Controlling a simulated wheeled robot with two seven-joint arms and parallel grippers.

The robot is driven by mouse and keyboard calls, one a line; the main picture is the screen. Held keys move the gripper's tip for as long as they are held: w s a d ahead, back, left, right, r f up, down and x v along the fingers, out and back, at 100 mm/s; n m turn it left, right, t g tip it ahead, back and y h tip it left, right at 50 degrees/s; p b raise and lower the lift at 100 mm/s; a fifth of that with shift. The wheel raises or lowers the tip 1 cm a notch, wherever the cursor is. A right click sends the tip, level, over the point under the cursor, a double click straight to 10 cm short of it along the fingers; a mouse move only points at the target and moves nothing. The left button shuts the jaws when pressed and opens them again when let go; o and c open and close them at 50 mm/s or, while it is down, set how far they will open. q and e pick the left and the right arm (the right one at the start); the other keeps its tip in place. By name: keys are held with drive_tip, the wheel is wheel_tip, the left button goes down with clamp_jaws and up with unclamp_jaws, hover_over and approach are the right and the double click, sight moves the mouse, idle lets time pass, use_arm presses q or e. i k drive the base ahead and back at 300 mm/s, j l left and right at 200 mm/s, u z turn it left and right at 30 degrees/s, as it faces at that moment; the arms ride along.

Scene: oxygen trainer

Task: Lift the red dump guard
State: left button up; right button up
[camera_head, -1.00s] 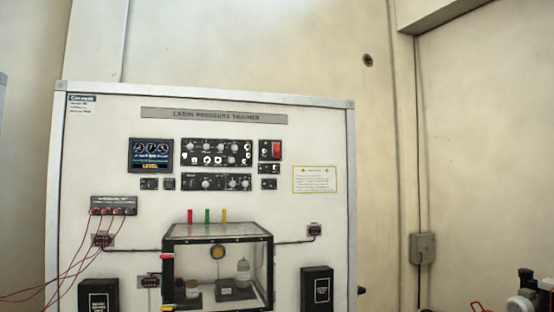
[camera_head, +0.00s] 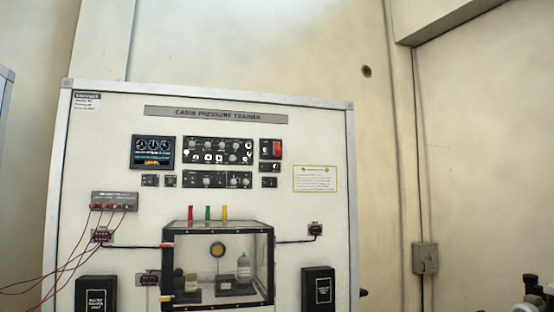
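The red dump guard (camera_head: 277,148) is a small upright red cover on a black switch panel at the upper right of the cabin pressure trainer (camera_head: 320,230). It appears to lie flat against its panel, though it is too small to be sure. It sits right of the main knob panel (camera_head: 217,151).
A clear black-framed chamber (camera_head: 217,262) juts out below the panels, with red, green and yellow pegs above it. Red cables (camera_head: 72,262) hang at the left. Two black boxes flank the chamber. The area before the upper panels looks clear.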

sight(277, 150)
drive_tip(key=i+j+z, duration=0.2)
drive_tip(key=i, duration=0.3)
drive_tip(key=i+j+z, duration=0.2)
drive_tip(key=i, duration=0.3)
drive_tip(key=i+j+z, duration=0.25)
drive_tip(key=i, duration=0.25)
